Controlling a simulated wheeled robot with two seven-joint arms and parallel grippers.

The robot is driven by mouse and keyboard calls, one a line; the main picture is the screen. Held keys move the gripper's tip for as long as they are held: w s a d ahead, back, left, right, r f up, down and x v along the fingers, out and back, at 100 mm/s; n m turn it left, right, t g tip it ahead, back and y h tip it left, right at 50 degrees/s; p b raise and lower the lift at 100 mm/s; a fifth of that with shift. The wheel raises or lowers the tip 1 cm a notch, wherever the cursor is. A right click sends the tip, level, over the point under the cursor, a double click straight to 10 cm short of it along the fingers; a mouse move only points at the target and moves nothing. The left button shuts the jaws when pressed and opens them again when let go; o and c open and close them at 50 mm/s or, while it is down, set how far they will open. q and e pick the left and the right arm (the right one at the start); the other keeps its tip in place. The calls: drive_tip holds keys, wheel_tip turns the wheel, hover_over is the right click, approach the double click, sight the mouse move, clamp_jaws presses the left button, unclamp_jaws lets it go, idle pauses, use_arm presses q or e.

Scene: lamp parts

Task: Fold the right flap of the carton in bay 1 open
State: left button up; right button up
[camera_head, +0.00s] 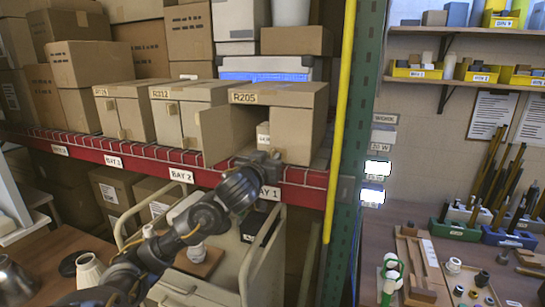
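The bay 1 carton (318,115), labelled R205, stands on the red-edged shelf above the BAY 1 label. Its left flap (216,134) is swung outward, and the left part of the opening is dark inside. The right flap (292,135) appears to cover the right half of the front. A small labelled box (263,132) shows in the opening. My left gripper (264,157) is at the lower front of the carton, close to the right flap's lower left edge. I cannot tell whether it touches the flap, or how its fingers are set. My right gripper is out of view.
A green post (349,150) and yellow pole (341,100) stand close on the right. A beige cart (262,262) is below the shelf. A workbench (405,213) with parts lies at right.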

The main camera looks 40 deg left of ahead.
use_arm(q)
drive_tip(key=shift+s, duration=0.1)
drive_tip(key=shift+c, duration=0.3)
clamp_jaws()
idle(0.9)
